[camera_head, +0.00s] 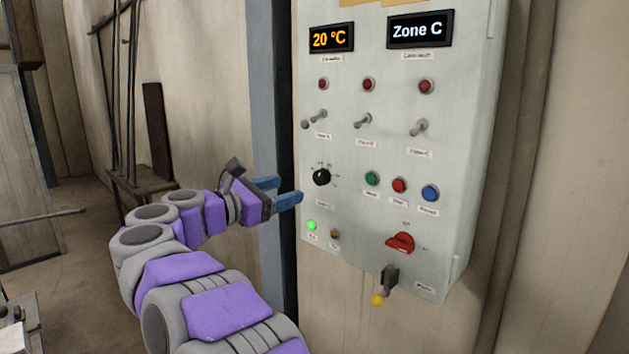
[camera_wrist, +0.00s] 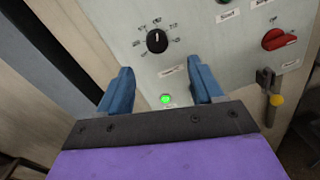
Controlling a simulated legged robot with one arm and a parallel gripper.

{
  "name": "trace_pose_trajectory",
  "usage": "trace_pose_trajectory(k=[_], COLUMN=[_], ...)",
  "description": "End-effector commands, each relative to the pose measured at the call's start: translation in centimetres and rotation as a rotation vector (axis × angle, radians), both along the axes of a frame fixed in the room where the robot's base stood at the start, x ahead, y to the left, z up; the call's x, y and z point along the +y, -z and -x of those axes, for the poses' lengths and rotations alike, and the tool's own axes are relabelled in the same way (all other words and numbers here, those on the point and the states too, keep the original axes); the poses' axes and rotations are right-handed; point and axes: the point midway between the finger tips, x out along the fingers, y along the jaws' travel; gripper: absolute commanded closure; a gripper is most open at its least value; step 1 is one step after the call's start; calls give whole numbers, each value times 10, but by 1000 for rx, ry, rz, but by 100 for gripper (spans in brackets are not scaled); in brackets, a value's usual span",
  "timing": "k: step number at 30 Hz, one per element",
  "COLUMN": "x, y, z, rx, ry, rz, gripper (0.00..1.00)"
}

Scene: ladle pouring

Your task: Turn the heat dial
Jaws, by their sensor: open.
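The heat dial looks to be the black round knob (camera_head: 321,177) with a white pointer line and marks around it, low on the left of the grey panel. The wrist view shows the same knob (camera_wrist: 157,40), its line pointing up, above and between my fingers. My gripper (camera_head: 283,190) has blue fingers and is open and empty, just left of and slightly below the knob. In the wrist view my gripper (camera_wrist: 162,88) has its fingers apart, with the lit green lamp showing between them. The fingers appear clear of the knob.
The panel (camera_head: 395,270) also carries a 20 °C display (camera_head: 331,38), a Zone C display (camera_head: 420,29), toggle switches, coloured buttons, a red rotary switch (camera_head: 400,243) and a yellow-tipped lever (camera_head: 384,287). A dark gap and post run along its left edge. A wooden stand (camera_head: 140,185) is behind my arm.

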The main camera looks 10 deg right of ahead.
Motion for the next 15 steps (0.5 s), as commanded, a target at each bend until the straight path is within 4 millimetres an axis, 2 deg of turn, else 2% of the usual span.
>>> trace_pose_trajectory(k=[9, 15], x=[-48, -75], y=[0, 0], z=[-34, -49], rx=[-3, 0], ry=[0, 2], rz=[4, 3], gripper=[34, 34])
